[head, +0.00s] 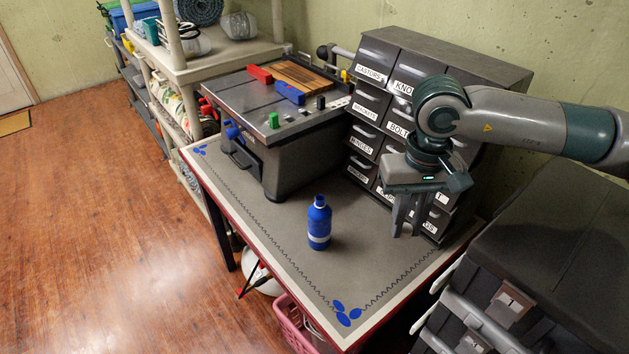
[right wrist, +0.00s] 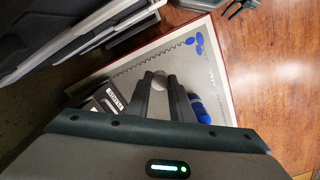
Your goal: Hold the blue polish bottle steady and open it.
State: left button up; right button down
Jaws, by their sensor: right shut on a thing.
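The blue polish bottle (head: 319,225) stands upright on the grey workbench top, with a pale band low on its body and a narrow blue neck. It also shows in the right wrist view (right wrist: 201,108), just right of my fingers. My right gripper (head: 405,230) is to the right of the bottle and apart from it, fingers pointing down in front of the drawer cabinet. In the right wrist view it is shut on a small round pale grey thing (right wrist: 159,81), perhaps a cap. A dark pronged part at that view's top edge may be my left gripper (right wrist: 240,9); its state is unclear.
A labelled drawer cabinet (head: 376,88) stands behind my right gripper. A grey bench machine (head: 300,150) with coloured blocks is at the back left of the workbench (head: 265,232). A black case (head: 560,235) is at the right. The bench front is clear.

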aim_at(320, 214)
jog(key=i+j+z, duration=0.2)
jog(key=j, duration=0.25)
jog(key=i+j+z, duration=0.15)
jog(key=j, duration=0.25)
jog(key=i+j+z, duration=0.2)
jog(key=j, duration=0.3)
jog(key=j+z, duration=0.2)
jog(key=j, duration=0.25)
